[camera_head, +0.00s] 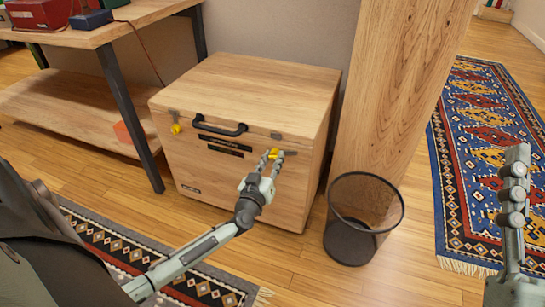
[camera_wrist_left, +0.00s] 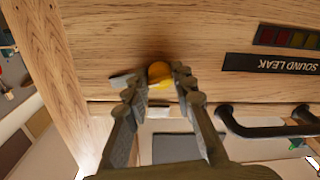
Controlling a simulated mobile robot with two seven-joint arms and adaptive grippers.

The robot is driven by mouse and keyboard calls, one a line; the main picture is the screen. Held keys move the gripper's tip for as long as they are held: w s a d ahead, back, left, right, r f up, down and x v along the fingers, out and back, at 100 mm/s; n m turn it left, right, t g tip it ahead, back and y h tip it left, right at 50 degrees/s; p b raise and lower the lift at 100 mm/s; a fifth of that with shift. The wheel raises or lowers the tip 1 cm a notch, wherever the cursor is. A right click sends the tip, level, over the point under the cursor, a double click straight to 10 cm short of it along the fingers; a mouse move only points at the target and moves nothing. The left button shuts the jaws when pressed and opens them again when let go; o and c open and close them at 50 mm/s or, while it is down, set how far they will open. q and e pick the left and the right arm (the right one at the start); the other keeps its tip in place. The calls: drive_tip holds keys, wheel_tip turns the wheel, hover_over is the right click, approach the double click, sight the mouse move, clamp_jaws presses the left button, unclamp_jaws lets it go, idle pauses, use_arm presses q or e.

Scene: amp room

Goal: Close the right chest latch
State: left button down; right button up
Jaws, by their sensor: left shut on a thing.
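The wooden chest (camera_head: 200,165) stands on the floor with its lid down. Its right latch has a yellow knob (camera_head: 277,153) on the front, below a small metal plate (camera_head: 276,135) at the lid seam. My left gripper (camera_head: 271,155) is at this knob, its fingers shut on it. In the left wrist view the orange-yellow knob (camera_wrist_left: 160,72) sits between the fingertips of my left gripper (camera_wrist_left: 155,80). The fingers partly hide the latch. The left latch (camera_head: 175,127) hangs at the chest's left side. My right gripper (camera_head: 515,195) shows edge-on at the right edge.
A black handle (camera_head: 221,129) is on the lid's front, beside the left gripper. A wooden table (camera_head: 95,35) is at the left. A wire bin (camera_head: 364,217) and a wooden pillar (camera_head: 385,90) stand right of the chest. Patterned rugs lie on the floor.

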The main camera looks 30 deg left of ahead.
use_arm(q)
drive_tip(key=shift+n, duration=1)
drive_tip(key=shift+n+p, duration=0.4)
drive_tip(key=shift+n, duration=1.4)
drive_tip(key=shift+n+b, duration=0.8)
drive_tip(key=shift+n, duration=3.8)
use_arm(e)
drive_tip(key=shift+s+d+r+t, duration=0.25)
drive_tip(key=shift+r+t, duration=0.15)
drive_tip(key=shift+r, duration=0.15)
drive_tip(key=shift+f, duration=0.1)
use_arm(q)
drive_tip(key=c, duration=1.3)
unclamp_jaws()
use_arm(e)
drive_tip(key=shift+a, duration=0.1)
